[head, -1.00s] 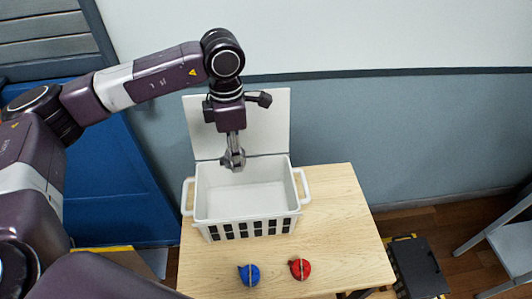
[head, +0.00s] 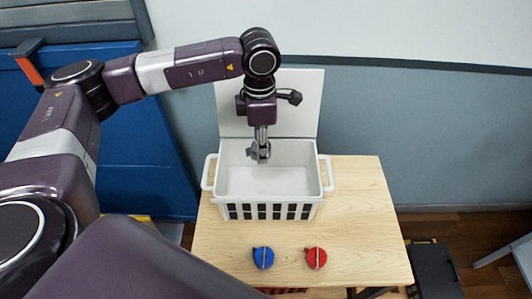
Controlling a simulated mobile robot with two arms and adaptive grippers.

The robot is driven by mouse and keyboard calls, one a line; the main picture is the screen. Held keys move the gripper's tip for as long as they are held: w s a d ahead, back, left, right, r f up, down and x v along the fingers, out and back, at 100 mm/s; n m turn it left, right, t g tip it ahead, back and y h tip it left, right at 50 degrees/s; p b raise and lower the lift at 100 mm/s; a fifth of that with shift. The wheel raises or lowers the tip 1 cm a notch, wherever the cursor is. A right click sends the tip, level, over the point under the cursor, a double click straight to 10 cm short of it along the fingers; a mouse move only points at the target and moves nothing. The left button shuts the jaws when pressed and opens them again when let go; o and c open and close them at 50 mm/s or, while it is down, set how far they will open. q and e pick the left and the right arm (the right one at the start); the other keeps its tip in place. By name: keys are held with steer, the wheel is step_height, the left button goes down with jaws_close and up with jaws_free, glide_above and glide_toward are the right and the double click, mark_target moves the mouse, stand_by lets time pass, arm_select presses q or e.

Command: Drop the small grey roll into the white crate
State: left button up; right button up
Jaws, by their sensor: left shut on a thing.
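The white crate (head: 234,196) stands on the wooden table with its lid raised behind it, and its visible inside is empty. My left gripper (head: 259,155) points down over the rear left part of the crate's opening. It is shut on the small grey roll (head: 258,152), which shows only as a small grey shape at the fingertips. I cannot tell how far the roll is above the crate floor. My right gripper is not in view.
The table's right part is clear. A black case (head: 434,268) and a grey chair (head: 522,252) stand at the right.

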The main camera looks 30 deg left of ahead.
arm_select(q)
steer(key=o, duration=1.1)
steer(key=shift+o, duration=0.2)
steer(key=shift+r, duration=0.1)
step_height(320, 180, up, 12)
